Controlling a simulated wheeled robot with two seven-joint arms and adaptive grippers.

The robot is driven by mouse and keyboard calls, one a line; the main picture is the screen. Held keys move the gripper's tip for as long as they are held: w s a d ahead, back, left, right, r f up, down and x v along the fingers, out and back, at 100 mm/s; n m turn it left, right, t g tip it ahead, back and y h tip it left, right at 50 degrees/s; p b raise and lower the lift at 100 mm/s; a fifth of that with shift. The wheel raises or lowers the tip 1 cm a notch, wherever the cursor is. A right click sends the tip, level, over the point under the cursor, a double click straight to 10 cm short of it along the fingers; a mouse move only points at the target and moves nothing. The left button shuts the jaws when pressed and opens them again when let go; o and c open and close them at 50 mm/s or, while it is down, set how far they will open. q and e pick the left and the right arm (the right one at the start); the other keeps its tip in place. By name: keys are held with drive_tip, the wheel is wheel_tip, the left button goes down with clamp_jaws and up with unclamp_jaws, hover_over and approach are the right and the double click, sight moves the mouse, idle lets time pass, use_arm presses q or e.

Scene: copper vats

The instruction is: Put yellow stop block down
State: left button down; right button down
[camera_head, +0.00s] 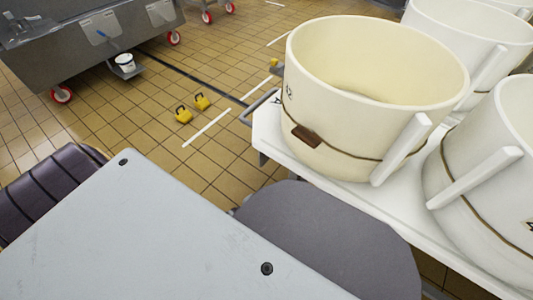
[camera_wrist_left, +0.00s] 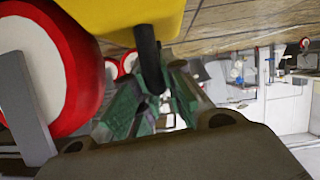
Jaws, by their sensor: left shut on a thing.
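In the left wrist view a yellow stop block (camera_wrist_left: 120,14) fills the top, with its black handle (camera_wrist_left: 149,58) reaching down to my left gripper (camera_wrist_left: 156,92). The green fingers are shut on this handle. A large red and white wheel (camera_wrist_left: 82,75) is close beside the block at the left. Whether the block touches the floor or the wheel I cannot tell. In the head view two yellow stop blocks (camera_head: 183,115) (camera_head: 201,102) stand on the floor, handles up. Neither of my grippers shows in the head view.
A grey metal vat (camera_head: 70,52) on red and white wheels (camera_head: 61,94) stands back left. Large cream tubs (camera_head: 365,120) on a white table (camera_head: 267,130) fill the right. Tiled floor (camera_head: 150,115) lies open between.

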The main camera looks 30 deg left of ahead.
use_arm(q)
drive_tip(key=shift+f, duration=0.1)
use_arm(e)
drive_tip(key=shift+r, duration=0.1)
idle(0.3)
use_arm(q)
drive_tip(key=c, duration=1.5)
unclamp_jaws()
drive_tip(key=shift+s, duration=0.1)
